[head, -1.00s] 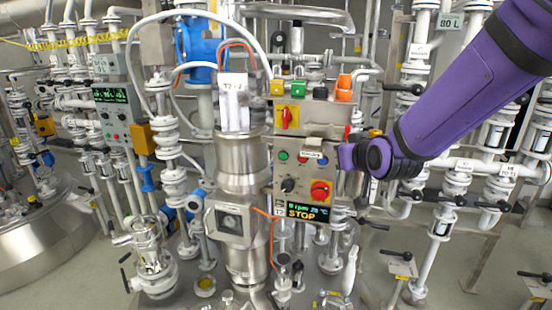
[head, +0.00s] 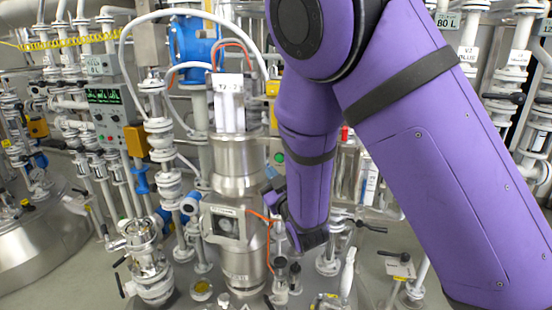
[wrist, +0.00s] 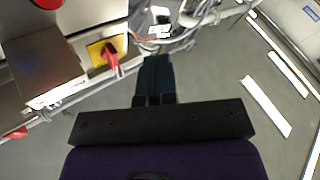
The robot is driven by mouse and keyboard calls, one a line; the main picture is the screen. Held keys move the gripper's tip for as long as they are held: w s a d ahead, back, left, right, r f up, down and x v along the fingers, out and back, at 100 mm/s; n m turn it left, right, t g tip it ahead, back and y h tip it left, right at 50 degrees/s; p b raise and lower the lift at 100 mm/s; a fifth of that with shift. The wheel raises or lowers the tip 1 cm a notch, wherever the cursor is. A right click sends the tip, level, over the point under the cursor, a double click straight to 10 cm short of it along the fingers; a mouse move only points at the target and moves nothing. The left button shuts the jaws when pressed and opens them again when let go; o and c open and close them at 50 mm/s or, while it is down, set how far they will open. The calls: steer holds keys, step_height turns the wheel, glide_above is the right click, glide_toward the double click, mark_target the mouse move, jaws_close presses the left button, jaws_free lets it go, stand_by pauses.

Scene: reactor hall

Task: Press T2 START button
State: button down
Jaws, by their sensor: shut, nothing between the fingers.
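The T2 control box is mostly hidden behind my arm in the head view. A small green button (head: 279,158) on its left edge still shows there. The box's display, red knob and other buttons are covered. My gripper shows in the wrist view (wrist: 156,82), where its dark fingers are together with nothing between them. I cannot make out the START button in the wrist view. In the head view the fingertips are not clear.
A steel vessel column (head: 238,165) stands left of my arm, with an orange cable (head: 262,217) beside it. A blue valve body (head: 190,42) is above left. Another panel with a green display (head: 107,96) stands farther left. Bare grey floor shows in the wrist view.

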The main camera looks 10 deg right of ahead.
steer(key=shift+s+a+f+n+y, duration=0.15)
steer(key=shift+a+f+n+y, duration=0.15)
steer(key=shift+a+n+y, duration=0.35)
steer(key=shift+w+d, duration=0.55)
steer(key=shift+w, duration=0.8)
steer(key=shift+w+d, duration=0.55)
steer(key=shift+w, duration=0.8)
steer(key=shift+w+d, duration=0.55)
steer(key=shift+w, duration=0.8)
steer(key=shift+w, duration=0.1)
steer(key=shift+w+d, duration=0.15)
steer(key=shift+w, duration=0.15)
steer(key=shift+w+d, duration=0.15)
steer(key=shift+w, duration=0.2)
steer(key=shift+s+a, duration=0.3)
steer(key=shift+s, duration=0.45)
steer(key=shift+s, duration=0.1)
